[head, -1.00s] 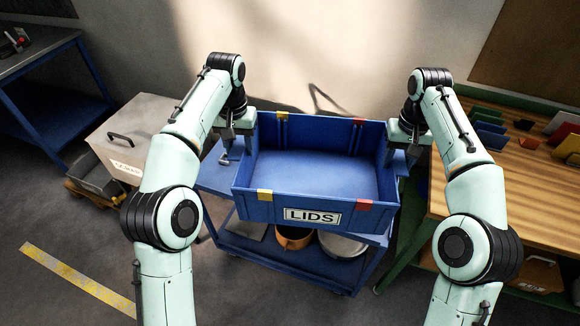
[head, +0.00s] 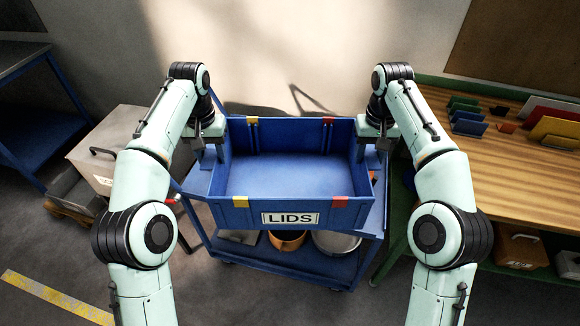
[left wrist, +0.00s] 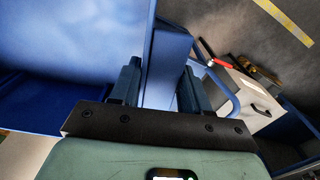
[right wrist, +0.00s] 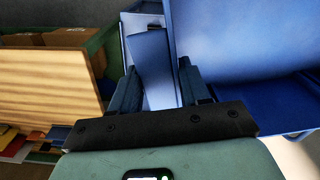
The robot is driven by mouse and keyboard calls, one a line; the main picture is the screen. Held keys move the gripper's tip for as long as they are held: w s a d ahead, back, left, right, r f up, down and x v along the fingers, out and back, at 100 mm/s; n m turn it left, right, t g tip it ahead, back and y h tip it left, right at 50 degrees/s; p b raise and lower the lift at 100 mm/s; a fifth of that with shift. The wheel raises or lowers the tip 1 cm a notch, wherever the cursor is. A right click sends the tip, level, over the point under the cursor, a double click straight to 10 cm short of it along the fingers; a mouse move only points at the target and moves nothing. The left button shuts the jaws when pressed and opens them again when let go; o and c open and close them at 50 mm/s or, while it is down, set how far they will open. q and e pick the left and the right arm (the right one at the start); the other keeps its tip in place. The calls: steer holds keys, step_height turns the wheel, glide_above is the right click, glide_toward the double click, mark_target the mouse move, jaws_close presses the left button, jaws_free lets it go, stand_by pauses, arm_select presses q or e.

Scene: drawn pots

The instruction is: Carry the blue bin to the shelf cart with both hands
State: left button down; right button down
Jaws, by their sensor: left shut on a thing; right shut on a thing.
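The blue bin (head: 285,180) has a "LIDS" label and yellow and red corner patches. It looks empty and level. It is over the top of the blue shelf cart (head: 375,215) in the head view; I cannot tell whether it touches the cart's top. My left gripper (head: 212,150) is shut on the bin's left side and my right gripper (head: 368,148) on its right side. The bin's wall also shows in the left wrist view (left wrist: 60,40) and the right wrist view (right wrist: 240,40). The fingertips are partly hidden in the head view.
An orange pot (head: 287,241) and a pale pot (head: 337,243) stand on the cart's lower shelf. A wooden-topped bench (head: 480,175) with coloured plates is close on the right. A whitish box (head: 112,140) stands left of the cart. A wall is behind.

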arm_select(q)
steer(key=shift+a, duration=0.35)
arm_select(e)
steer(key=shift+d, duration=0.35)
